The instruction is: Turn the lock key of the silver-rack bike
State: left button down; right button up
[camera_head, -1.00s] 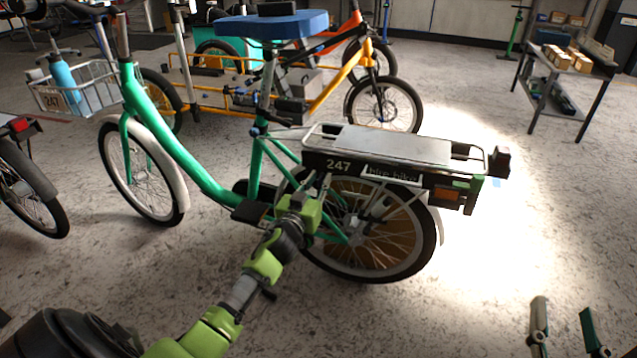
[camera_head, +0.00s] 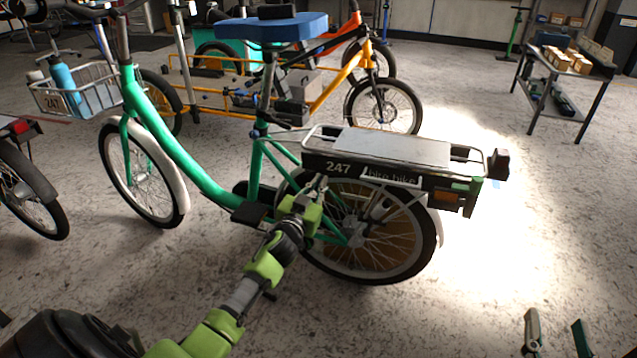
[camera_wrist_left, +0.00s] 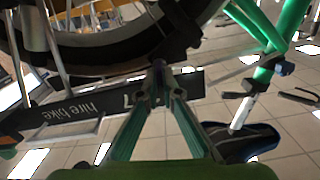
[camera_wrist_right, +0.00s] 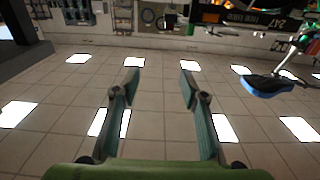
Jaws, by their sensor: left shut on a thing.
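The silver-rack bike is green, with a silver rear rack (camera_head: 395,147) above a black panel marked 247. My left gripper (camera_head: 319,184) is at the upper front of its rear wheel (camera_head: 385,240), just below the rack panel. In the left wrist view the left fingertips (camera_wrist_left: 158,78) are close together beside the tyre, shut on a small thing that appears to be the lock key. The key is almost wholly hidden between the fingertips, so its angle cannot be told. My right gripper (camera_head: 555,338) is open and empty over the floor at lower right; its spread fingers also show in the right wrist view (camera_wrist_right: 160,88).
The blue saddle (camera_head: 270,27) is above and ahead of the rack. An orange cargo bike (camera_head: 330,85) stands behind, and another bike's wheel (camera_head: 35,200) is at far left. A table with boxes (camera_head: 565,62) is at back right. The floor at right is clear.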

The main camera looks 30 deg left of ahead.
pick_arm(q)
jog(key=m, duration=0.3)
jog(key=shift+d+m, duration=0.15)
jog(key=shift+m, duration=0.25)
jog(key=m, duration=0.8)
jog(key=f+m, duration=0.1)
jog(key=m, duration=0.3)
jog(key=shift+w+d+m, duration=0.1)
jog(key=shift+d+m, duration=0.15)
jog(key=shift+m, duration=0.05)
pick_arm(e)
jog(key=shift+f+g, duration=0.4)
jog(key=shift+f, duration=0.4)
pick_arm(q)
jog(key=c, duration=2.4)
grip_release()
jog(key=shift+o, duration=0.8)
pick_arm(e)
jog(key=shift+s+d+f, duration=0.1)
jog(key=shift+f, duration=0.05)
